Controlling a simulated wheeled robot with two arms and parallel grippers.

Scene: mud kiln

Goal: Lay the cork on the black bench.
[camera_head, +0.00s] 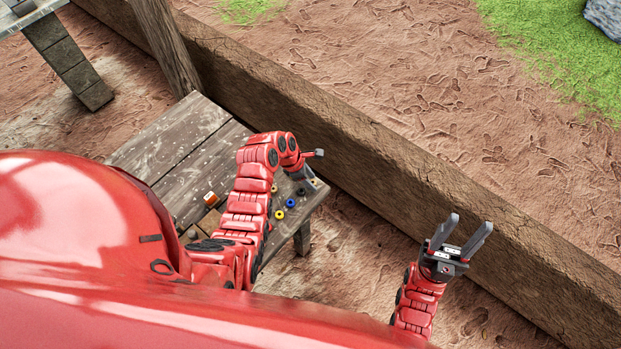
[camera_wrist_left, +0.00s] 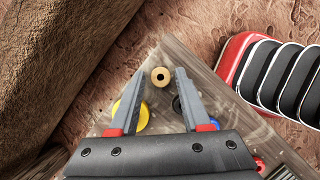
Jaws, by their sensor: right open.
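A small round tan piece with a dark centre (camera_wrist_left: 160,76), which looks like the cork, is on the wooden table top near its corner. In the left wrist view it sits just beyond my left fingertips, between their lines, and is not gripped. My left gripper (camera_wrist_left: 160,72) is open and points down at the table; in the head view my own wrist partly hides it. My right gripper (camera_head: 463,235) is open and empty, out over the ground beside the beam. No clearly black bench shows; a grey bench or table (camera_head: 57,42) stands at the upper left, cut by the frame.
The weathered wooden table (camera_head: 165,140) holds several small items: a yellow piece (camera_wrist_left: 128,112), a black piece (camera_wrist_left: 177,105), a blue ring (camera_head: 291,203) and an orange-and-white block (camera_head: 211,198). A wooden post (camera_head: 165,45) and a long low beam (camera_head: 350,130) border the table. Its far left part is clear.

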